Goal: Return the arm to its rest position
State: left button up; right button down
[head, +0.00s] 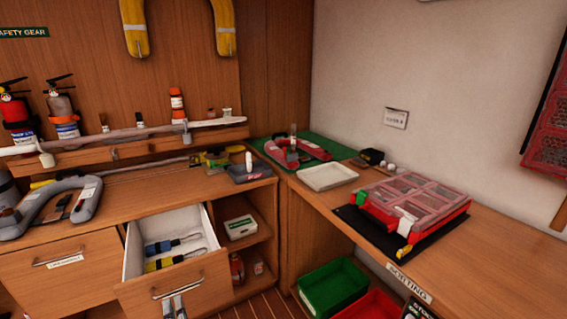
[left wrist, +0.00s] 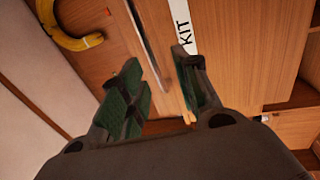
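My left gripper (left wrist: 156,62) shows in the left wrist view with its two green-padded fingers apart. I see nothing held between them. They point toward a wooden front with a white KIT label (left wrist: 184,25). In the head view, two small grey pieces at the bottom edge, in front of the open drawer (head: 185,297), may be its fingertips; they are too small to be sure. My right gripper is in neither view.
The drawer stands pulled out, with a blue-handled tool (head: 165,246) and a yellow-handled tool (head: 165,263) inside. A green bin (head: 330,285) and a red bin (head: 375,307) stand below the right counter. A white tray (head: 327,177) and red case (head: 418,205) sit on it.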

aim_at(179, 293)
pick_arm(q)
jog(key=shift+w+a+r, duration=0.1)
jog(key=shift+w+r, duration=0.15)
jog(key=shift+w, duration=0.5)
jog(key=shift+w+a+r, duration=0.1)
jog(key=shift+w+r, duration=0.15)
jog(key=shift+w, duration=0.5)
jog(key=shift+w+a+r, duration=0.1)
jog(key=shift+w+r, duration=0.15)
jog(key=shift+w, duration=0.5)
